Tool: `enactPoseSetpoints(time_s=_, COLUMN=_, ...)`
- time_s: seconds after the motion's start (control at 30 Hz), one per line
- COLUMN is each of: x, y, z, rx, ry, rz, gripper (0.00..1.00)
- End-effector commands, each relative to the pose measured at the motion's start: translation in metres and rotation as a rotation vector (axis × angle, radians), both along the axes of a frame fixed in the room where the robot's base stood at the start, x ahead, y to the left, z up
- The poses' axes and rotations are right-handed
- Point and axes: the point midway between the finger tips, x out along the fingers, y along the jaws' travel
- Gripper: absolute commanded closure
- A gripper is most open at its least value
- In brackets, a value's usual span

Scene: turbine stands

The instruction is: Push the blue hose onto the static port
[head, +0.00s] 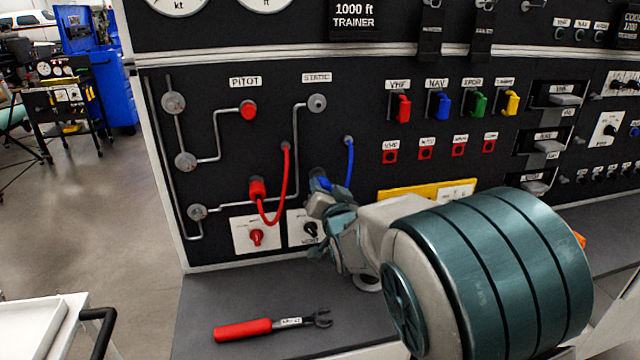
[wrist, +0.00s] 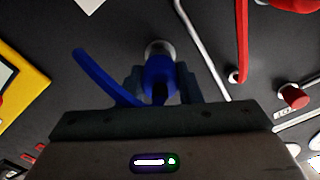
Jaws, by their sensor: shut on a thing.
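The static port (head: 317,103) is a bare round grey fitting under the STATIC label on the black panel. The blue hose (head: 350,163) hangs from a panel fitting right of and below that port and loops down to my gripper (head: 321,192). In the wrist view my gripper (wrist: 160,85) is shut on the hose's thick blue end (wrist: 159,72). A grey round fitting (wrist: 160,47) shows directly behind that end; I cannot tell whether the end is on it or just in front. The static port is not clearly visible in the wrist view.
The red-capped pitot port (head: 249,110) is at upper left. A red-handled tool (head: 265,326) lies on the grey bench (head: 205,300). Grey pipes run along the panel.

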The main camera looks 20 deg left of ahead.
Motion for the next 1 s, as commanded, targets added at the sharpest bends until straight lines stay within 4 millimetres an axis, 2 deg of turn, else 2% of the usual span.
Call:
enactPoseSetpoints(time_s=0.3, x=-0.002, y=-0.001, z=0.000, rx=0.000, ry=0.000, rz=0.000, gripper=1.00)
enactPoseSetpoints(time_s=0.8, x=-0.026, y=-0.015, z=-0.001, rx=0.002, ry=0.001, rz=0.001, gripper=1.00)
enactPoseSetpoints(time_s=1.0, x=-0.026, y=-0.016, z=0.000, rx=0.000, ry=0.000, rz=0.001, gripper=1.00)
